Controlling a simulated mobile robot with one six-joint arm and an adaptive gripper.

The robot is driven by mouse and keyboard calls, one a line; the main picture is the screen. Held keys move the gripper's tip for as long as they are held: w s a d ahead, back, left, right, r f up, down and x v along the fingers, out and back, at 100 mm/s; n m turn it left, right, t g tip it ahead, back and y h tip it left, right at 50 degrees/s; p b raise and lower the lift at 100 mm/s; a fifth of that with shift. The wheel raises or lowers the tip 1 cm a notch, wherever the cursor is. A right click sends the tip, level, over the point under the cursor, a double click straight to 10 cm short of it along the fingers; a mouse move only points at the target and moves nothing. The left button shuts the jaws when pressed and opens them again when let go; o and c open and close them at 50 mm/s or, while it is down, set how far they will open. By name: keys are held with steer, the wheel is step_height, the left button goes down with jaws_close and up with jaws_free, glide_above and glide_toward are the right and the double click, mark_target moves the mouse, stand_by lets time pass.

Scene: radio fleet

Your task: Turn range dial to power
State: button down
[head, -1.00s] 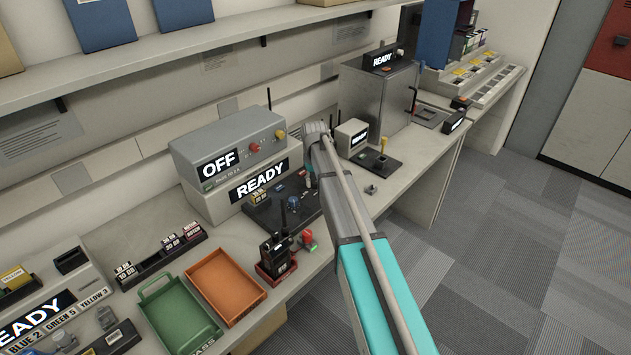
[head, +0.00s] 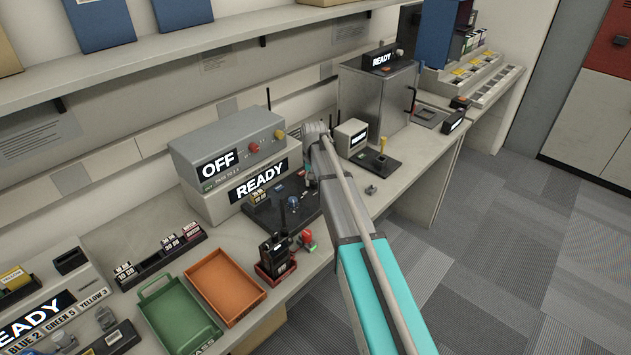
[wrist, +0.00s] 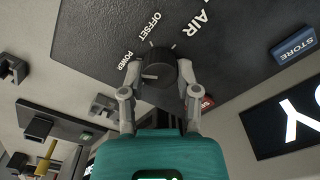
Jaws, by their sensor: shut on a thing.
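The range dial (wrist: 158,70) is a round black knob on a dark panel (wrist: 90,40), seen in the wrist view. The words POWER, OFFSET and AIR are printed around it. A pale mark on the knob points left, to the side where POWER is printed; I cannot tell if it lines up exactly. My gripper (wrist: 160,78) has one finger on each side of the knob and is shut on it. In the head view my arm hides the dial and the fingertips; the dark panel (head: 262,218) shows left of the arm.
A blue STORE button (wrist: 294,45) and a lit display (wrist: 297,120) lie right of the dial. In the head view a grey unit reading OFF (head: 190,150) stands behind the panel. A handheld radio (head: 275,254), an orange tray (head: 250,309) and a green tray (head: 150,293) are in front.

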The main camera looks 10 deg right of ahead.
steer(key=shift+c, duration=1.7)
jaws_free()
steer(key=shift+w, duration=0.1)
steer(key=s+r+n+p, duration=0.1)
steer(key=s+r+p, duration=0.2)
steer(key=s, duration=1.2)
steer(key=s+r+n+p, duration=0.1)
steer(key=s+r+p, duration=0.2)
steer(key=s, duration=1.1)
steer(key=shift+s+d+n, duration=0.25)
steer(key=shift+s+n, duration=0.05)
steer(key=shift+s, duration=0.05)
